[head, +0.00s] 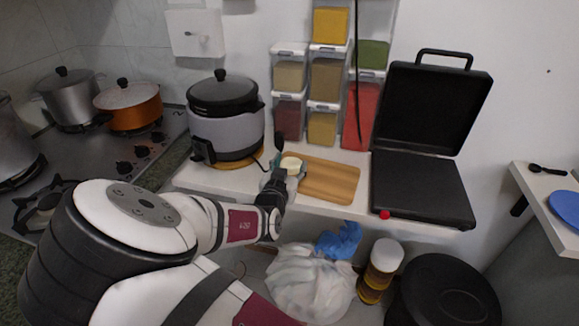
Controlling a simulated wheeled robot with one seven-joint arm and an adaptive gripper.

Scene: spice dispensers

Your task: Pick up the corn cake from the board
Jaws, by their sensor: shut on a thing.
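The corn cake (291,164) is a small, pale yellow round piece at the left end of the wooden board (330,182). My gripper (284,172) is at that end of the board and is shut on the corn cake. My arm reaches in from the lower left and hides part of the counter's front edge. I cannot tell whether the cake still touches the board.
A rice cooker (226,115) stands left of the board. An open black grill (423,190) stands to the right. Stacked spice dispensers (325,85) stand behind. A stove with pots (128,104) is at far left. A white bag (312,283) sits below the counter.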

